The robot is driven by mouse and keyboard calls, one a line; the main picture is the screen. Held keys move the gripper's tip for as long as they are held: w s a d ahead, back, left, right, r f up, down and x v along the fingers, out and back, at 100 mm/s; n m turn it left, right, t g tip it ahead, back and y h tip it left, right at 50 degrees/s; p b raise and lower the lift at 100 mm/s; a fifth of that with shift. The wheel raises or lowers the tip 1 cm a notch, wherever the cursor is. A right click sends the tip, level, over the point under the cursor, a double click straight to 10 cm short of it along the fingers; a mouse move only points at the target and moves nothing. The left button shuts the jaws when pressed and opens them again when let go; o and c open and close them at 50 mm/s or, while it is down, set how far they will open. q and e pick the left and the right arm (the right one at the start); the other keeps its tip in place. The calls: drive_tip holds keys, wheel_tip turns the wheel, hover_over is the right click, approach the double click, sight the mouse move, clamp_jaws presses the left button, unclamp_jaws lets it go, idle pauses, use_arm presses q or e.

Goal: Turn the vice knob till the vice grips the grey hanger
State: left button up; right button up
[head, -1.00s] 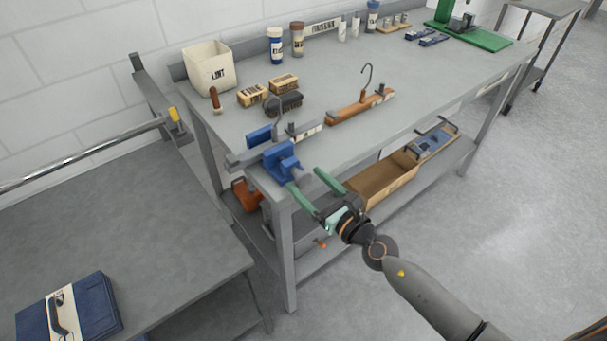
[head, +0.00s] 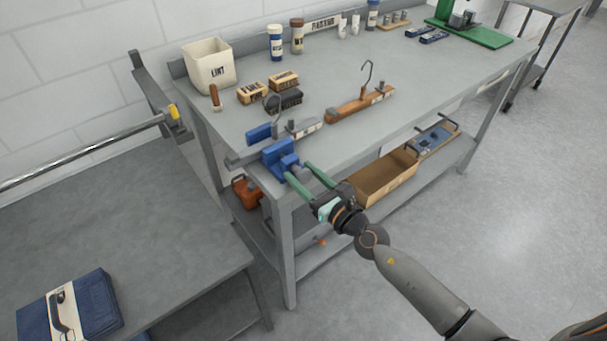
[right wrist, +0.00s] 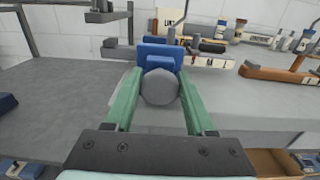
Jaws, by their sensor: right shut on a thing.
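The blue vice (head: 281,156) is mounted at the near left corner of the workbench. The grey hanger (head: 306,128) lies between its two blue jaws, with its hook standing up; it also shows behind the vice in the right wrist view (right wrist: 207,61). I cannot tell whether both jaws touch it. The round grey vice knob (right wrist: 160,88) faces my right wrist camera. My right gripper (head: 298,170) has its green fingers on either side of the knob and is shut on it. My left gripper is not in view.
A wooden hanger (head: 359,105) lies on the bench to the right. Brushes (head: 284,100) and a lint bin (head: 209,66) stand behind the vice. A cardboard box (head: 384,178) sits on the lower shelf. A grey table (head: 110,215) is at the left.

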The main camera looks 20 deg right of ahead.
clamp_jaws()
drive_tip(key=shift+m, duration=0.4)
